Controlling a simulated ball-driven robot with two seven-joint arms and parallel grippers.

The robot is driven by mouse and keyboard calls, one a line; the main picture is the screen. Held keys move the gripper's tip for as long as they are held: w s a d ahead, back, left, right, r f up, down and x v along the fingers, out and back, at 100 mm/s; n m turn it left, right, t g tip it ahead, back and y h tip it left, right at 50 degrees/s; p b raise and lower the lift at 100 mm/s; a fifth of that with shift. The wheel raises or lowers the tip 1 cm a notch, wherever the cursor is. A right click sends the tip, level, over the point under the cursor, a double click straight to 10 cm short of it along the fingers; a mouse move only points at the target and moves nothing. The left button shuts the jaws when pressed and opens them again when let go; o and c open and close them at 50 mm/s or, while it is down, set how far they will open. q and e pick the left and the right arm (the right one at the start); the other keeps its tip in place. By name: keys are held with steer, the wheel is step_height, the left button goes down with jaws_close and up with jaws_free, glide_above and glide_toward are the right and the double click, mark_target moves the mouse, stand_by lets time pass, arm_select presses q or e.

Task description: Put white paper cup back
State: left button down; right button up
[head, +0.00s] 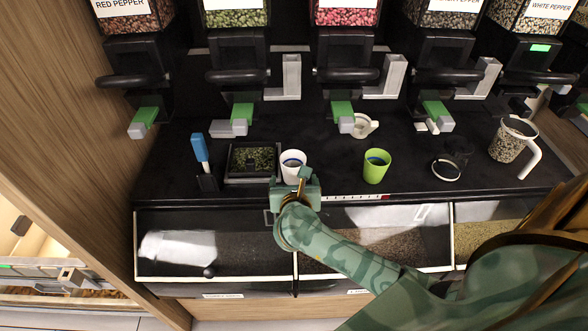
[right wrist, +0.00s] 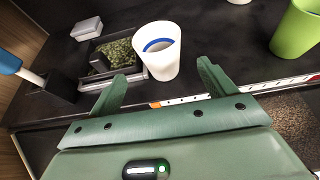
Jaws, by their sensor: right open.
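The white paper cup (head: 292,162) stands upright on the black counter, near its front edge. I cannot tell whether a finger touches the cup. My left gripper is not in view.
A green cup (head: 376,165) stands to the right. A black tray of green bits (head: 252,160) is close on the left, with a blue-handled tool (head: 203,160) beyond. A clear jug (head: 512,138) stands far right. Dispensers line the back; covered bins (head: 390,215) run along the front.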

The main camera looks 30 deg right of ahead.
steer(key=v, duration=0.3)
steer(key=shift+s+a, duration=0.1)
steer(key=shift+s, duration=0.05)
stand_by(0.3)
